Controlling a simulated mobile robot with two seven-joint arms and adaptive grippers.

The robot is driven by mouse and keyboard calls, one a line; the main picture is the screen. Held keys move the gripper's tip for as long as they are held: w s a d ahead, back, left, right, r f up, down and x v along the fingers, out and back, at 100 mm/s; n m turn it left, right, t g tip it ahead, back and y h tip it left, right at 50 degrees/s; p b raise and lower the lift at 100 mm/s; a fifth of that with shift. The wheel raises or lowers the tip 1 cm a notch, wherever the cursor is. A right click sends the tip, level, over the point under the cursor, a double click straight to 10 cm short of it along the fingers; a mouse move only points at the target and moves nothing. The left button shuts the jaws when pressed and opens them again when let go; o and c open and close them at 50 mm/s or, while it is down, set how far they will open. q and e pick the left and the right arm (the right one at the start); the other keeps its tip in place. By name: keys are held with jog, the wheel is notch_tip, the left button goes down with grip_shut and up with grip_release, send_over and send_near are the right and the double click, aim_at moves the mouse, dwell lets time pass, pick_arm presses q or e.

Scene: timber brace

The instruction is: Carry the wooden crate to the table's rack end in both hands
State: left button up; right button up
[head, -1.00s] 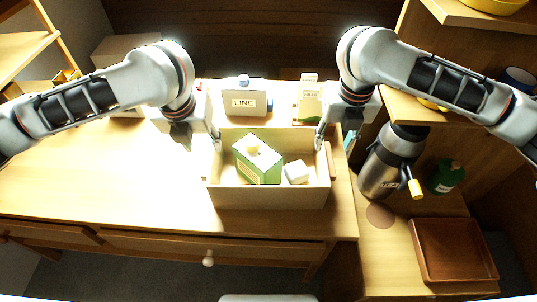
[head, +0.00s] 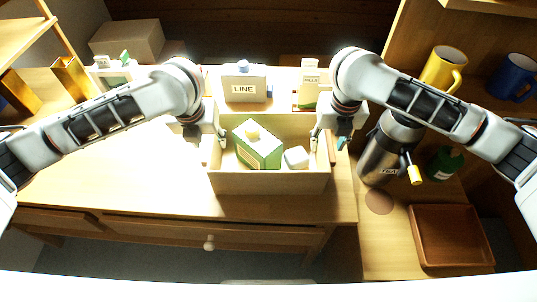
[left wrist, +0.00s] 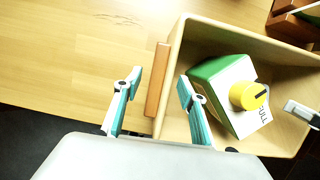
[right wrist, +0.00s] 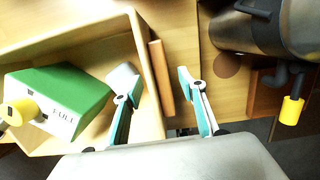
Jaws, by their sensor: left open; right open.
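The wooden crate (head: 268,183) stands on the table (head: 120,180) near its right end, with a handle bar on each side. A green and white carton with a yellow cap (head: 258,148) and a small white block (head: 296,157) lie in it. My left gripper (head: 214,140) is open at the crate's left side. In the left wrist view its fingers (left wrist: 158,98) are either side of the left handle (left wrist: 163,80). My right gripper (head: 322,138) is open at the right side. In the right wrist view its fingers (right wrist: 158,98) straddle the right handle (right wrist: 161,77). Contact with the handles cannot be told.
Behind the crate stand a LINE box (head: 244,88) and a tall carton (head: 308,90). A steel flask (head: 388,150), a green bottle (head: 444,162) and a brown tray (head: 452,237) are on the right side surface. The table's left half is largely clear.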

pick_arm(q)
jog(key=shift+w+f, duration=0.1)
jog(key=shift+f, duration=0.1)
pick_arm(e)
jog(key=shift+f, duration=0.2)
pick_arm(q)
grip_shut()
pick_arm(e)
grip_shut()
pick_arm(q)
jog(key=shift+r, duration=0.2)
pick_arm(e)
jog(key=shift+w+r, duration=0.1)
jog(key=shift+r, duration=0.15)
